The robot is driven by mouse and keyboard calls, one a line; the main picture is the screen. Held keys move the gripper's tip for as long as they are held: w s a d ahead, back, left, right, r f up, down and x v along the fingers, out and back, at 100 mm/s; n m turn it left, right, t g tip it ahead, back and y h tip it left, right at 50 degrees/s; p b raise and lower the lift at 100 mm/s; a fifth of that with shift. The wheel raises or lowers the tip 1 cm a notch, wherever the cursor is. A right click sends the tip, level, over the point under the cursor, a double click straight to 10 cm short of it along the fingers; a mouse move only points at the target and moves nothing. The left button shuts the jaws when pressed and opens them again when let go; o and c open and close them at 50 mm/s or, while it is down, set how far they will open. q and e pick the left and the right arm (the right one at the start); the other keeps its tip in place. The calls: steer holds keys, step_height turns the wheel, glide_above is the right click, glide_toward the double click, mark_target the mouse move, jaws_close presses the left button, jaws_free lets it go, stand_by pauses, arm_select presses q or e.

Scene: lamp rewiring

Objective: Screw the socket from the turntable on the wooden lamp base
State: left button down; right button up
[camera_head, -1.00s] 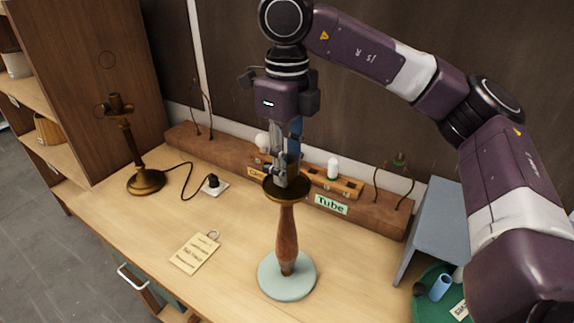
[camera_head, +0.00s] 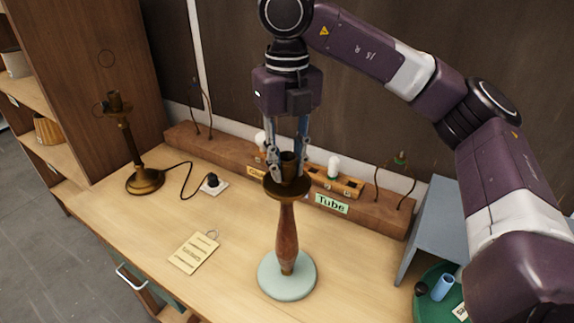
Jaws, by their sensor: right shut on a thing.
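The wooden lamp base (camera_head: 286,226) stands upright on a pale green round turntable (camera_head: 287,279) near the middle of the bench. A dark brass dish (camera_head: 287,194) tops its column. A brown cylindrical socket (camera_head: 289,166) sits at the centre of this dish. My right gripper (camera_head: 288,174) points straight down over the base, with its fingers on either side of the socket, shut on it. Whether the thread is engaged cannot be seen. My left gripper is not in view.
A brass lamp (camera_head: 130,146) with a cord stands at the left. A wooden rail (camera_head: 372,209) with bulbs and a "Tube" label (camera_head: 331,203) runs along the back. A paper note (camera_head: 194,252) lies left of the base. A green tray (camera_head: 427,306) is at the right.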

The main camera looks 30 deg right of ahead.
steer(key=shift+m, duration=0.9)
steer(key=m, duration=0.8)
steer(key=m, duration=0.6)
steer(key=shift+m+b, duration=0.3)
steer(key=shift+m, duration=0.7)
